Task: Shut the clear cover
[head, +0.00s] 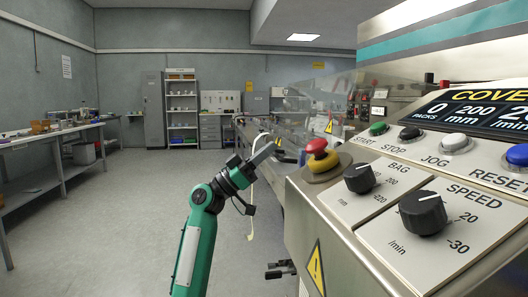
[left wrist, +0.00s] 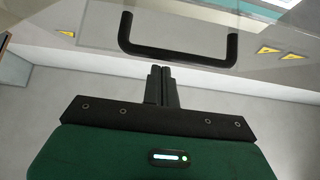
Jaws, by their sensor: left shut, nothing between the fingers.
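The clear cover (head: 322,88) is a see-through panel on the flow wrapper, behind the control panel in the head view. It seems to slant upward, but its edges are faint. In the left wrist view, the clear sheet (left wrist: 70,42) fills the upper part, with a black U-shaped handle (left wrist: 180,57) on it. My left gripper (head: 270,149) is beside the machine, left of the red stop button. Its fingers (left wrist: 161,72) are shut and empty, pointing at the handle just below its bar. I cannot tell whether they touch it. My right gripper is not in view.
The control panel (head: 400,205) with knobs and a red stop button (head: 318,158) fills the right side. Its display (head: 480,112) shows part of a word, "COVE". A workbench (head: 50,135) stands at the left wall. The floor between (head: 130,220) is clear.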

